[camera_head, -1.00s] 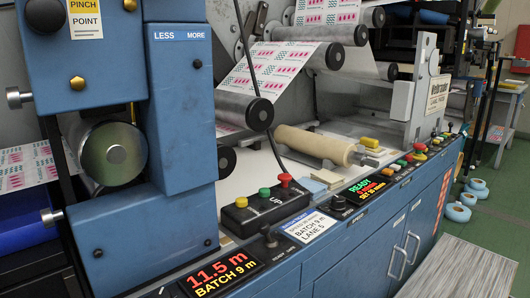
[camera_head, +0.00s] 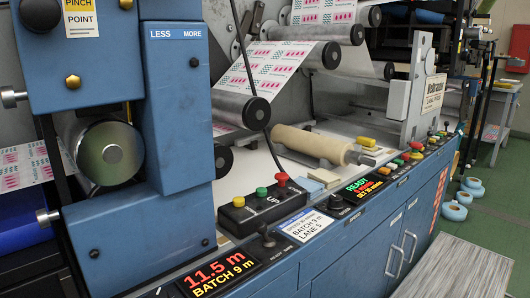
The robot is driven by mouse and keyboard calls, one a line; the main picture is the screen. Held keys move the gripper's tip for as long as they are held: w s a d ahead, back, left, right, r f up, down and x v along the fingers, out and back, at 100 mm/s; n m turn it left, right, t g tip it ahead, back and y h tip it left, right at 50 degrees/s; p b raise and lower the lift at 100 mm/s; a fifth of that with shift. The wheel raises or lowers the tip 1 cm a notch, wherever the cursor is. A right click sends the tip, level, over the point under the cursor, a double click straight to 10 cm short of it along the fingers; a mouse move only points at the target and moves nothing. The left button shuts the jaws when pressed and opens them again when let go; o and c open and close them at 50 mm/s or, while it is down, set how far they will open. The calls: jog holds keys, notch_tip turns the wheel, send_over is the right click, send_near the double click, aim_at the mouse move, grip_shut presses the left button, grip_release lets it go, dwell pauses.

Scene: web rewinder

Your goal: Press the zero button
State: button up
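My gripper is not in view. I cannot make out any button labelled zero. A length display (camera_head: 221,272) at the lower middle reads 11.5 m and BATCH 9 m. Small black controls, one a stick or knob (camera_head: 269,239), sit beside it on the console. Further right, a second display (camera_head: 362,188) shows READY, and several coloured buttons (camera_head: 403,157) line the console edge.
A blue machine column (camera_head: 178,105) stands at left, beside a metal roller (camera_head: 109,152). A tan core (camera_head: 315,143) lies on the white bed. A black cable hangs to the pendant. Blue cabinet doors (camera_head: 415,225) are below; grey matting (camera_head: 460,271) lies in front.

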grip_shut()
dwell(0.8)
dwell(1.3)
